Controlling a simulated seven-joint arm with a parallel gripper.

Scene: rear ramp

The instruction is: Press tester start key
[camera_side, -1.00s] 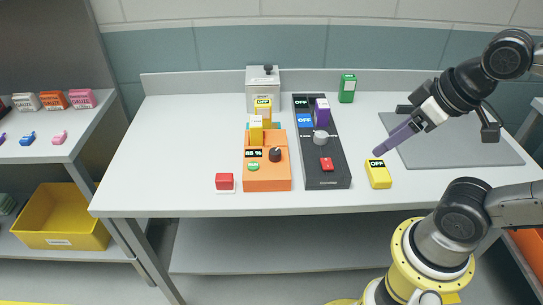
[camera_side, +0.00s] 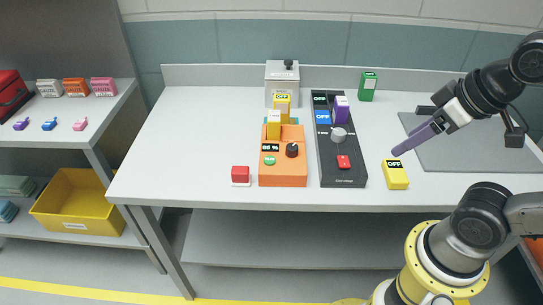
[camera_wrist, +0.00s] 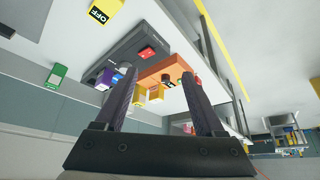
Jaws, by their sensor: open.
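An orange tester-like device (camera_side: 283,176) stands on the white bench, with a green key (camera_side: 269,160), a dark knob (camera_side: 292,150) and a small display. A yellow battery-like block stands upright at its back. Beside it on the right is a black device (camera_side: 343,170) with a red key (camera_side: 343,162) and a grey knob. Which one is the tester I cannot tell for certain. My gripper (camera_side: 397,151) is right of both, above the bench, apart from every key. In the wrist view my gripper (camera_wrist: 158,74) is open and empty, and the orange device (camera_wrist: 165,68) shows between and beyond its fingers.
A yellow OFF box (camera_side: 395,177) sits just below my fingertips. A red button block (camera_side: 241,174) is left of the orange device. A grey box (camera_side: 282,72) and a green box (camera_side: 367,85) stand behind. The bench's left part is clear.

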